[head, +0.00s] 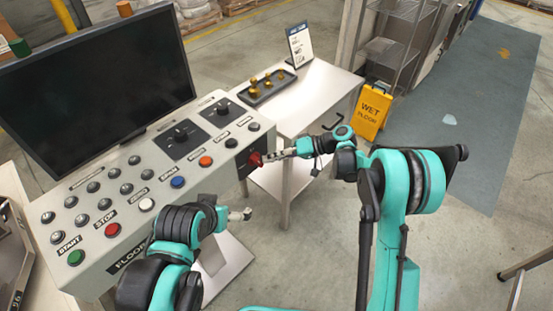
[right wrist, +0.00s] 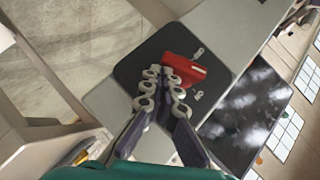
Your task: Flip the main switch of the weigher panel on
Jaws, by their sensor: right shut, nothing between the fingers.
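The main switch is a red handle (head: 255,159) on a black plate at the right end of the grey weigher panel (head: 215,160).
A large dark screen (head: 100,85) stands behind the panel's buttons and knobs. A steel table (head: 320,88) behind my right gripper bears a black tray (head: 268,92) of brass weights and a sign (head: 300,45). A yellow wet-floor sign (head: 371,110) stands right of it.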

